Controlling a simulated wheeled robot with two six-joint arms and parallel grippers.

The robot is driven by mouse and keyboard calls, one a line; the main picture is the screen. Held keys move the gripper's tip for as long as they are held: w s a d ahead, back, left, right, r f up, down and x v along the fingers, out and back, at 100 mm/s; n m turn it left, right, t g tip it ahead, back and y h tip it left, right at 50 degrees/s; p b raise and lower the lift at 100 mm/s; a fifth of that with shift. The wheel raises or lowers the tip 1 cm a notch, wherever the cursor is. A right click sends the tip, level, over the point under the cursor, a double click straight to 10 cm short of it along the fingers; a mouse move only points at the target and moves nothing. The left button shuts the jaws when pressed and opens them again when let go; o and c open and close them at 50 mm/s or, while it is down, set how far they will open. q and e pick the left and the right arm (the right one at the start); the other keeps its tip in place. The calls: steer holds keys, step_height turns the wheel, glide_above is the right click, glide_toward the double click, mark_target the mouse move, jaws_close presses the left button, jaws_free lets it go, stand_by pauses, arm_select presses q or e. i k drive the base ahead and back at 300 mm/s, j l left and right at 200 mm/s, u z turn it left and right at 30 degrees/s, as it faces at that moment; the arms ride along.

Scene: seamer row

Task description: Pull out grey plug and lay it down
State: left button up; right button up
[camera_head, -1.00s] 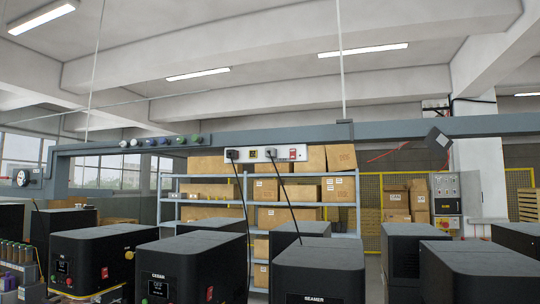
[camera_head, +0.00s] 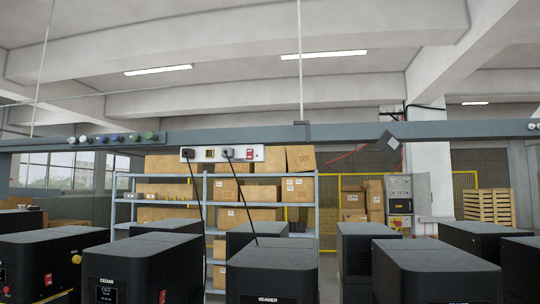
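A white power strip (camera_head: 218,154) is mounted on the grey overhead beam (camera_head: 350,131). Two dark plugs sit in it, a left plug (camera_head: 187,154) and a right plug (camera_head: 228,153). At this size I cannot tell which is the grey one. A black cable hangs from each plug, down towards the black machines. A red switch (camera_head: 250,154) is at the strip's right end. Neither of my grippers is in view.
Black machines stand in front, among them one labelled CEDAR (camera_head: 140,268) and one labelled SEAMER (camera_head: 270,272). A shelf rack (camera_head: 317,210) with cardboard boxes stands behind the strip. Coloured round fittings (camera_head: 117,138) line the beam at left. A pallet stack (camera_head: 487,205) is far right.

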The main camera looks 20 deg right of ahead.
mark_target(228, 150)
steer(key=i+j+z, duration=0.3)
steer(key=z, duration=0.2)
steer(key=i+j+z, duration=0.3)
steer(key=z, duration=0.2)
steer(key=i+j+z, duration=0.15)
steer(key=j+z, duration=0.35)
steer(key=i+j+z, duration=0.1)
steer(key=j, duration=0.8)
steer(key=i+j, duration=0.2)
steer(key=j, duration=0.65)
steer(key=i+j+z, duration=0.15)
steer(key=j, duration=1.65)
steer(key=i+z, duration=0.05)
steer(key=i, duration=0.05)
